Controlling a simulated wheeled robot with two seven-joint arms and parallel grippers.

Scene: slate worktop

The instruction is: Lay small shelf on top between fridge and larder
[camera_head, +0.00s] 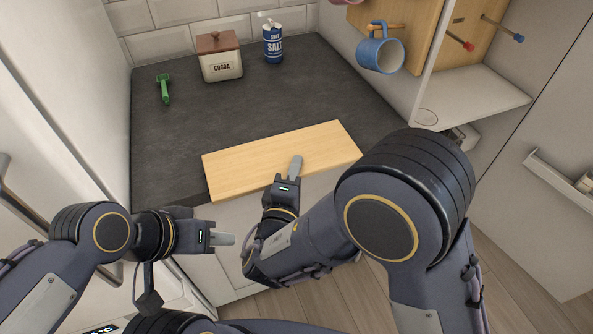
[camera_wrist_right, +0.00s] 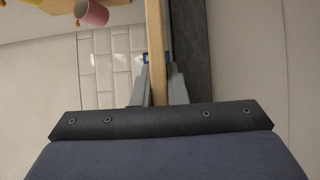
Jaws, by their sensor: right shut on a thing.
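The small shelf is a plain light-wood board (camera_head: 258,163) at the front edge of the slate worktop (camera_head: 215,120). My right gripper (camera_head: 295,168) is shut on the board's front edge. In the right wrist view the board (camera_wrist_right: 154,45) stands between the two fingers (camera_wrist_right: 158,88). Whether the board touches the worktop is not clear. My left gripper (camera_head: 222,239) is empty in front of the worktop, lower left of the board; its finger gap is not visible. Tall pale units flank the worktop at left (camera_head: 75,90) and right (camera_head: 540,120); I cannot tell which is fridge or larder.
A cocoa canister (camera_head: 221,66), a blue salt container (camera_head: 272,45) and a green tool (camera_head: 163,88) stand or lie toward the worktop's back. A blue mug (camera_head: 381,52) hangs on a wooden peg at upper right. The worktop's middle is clear.

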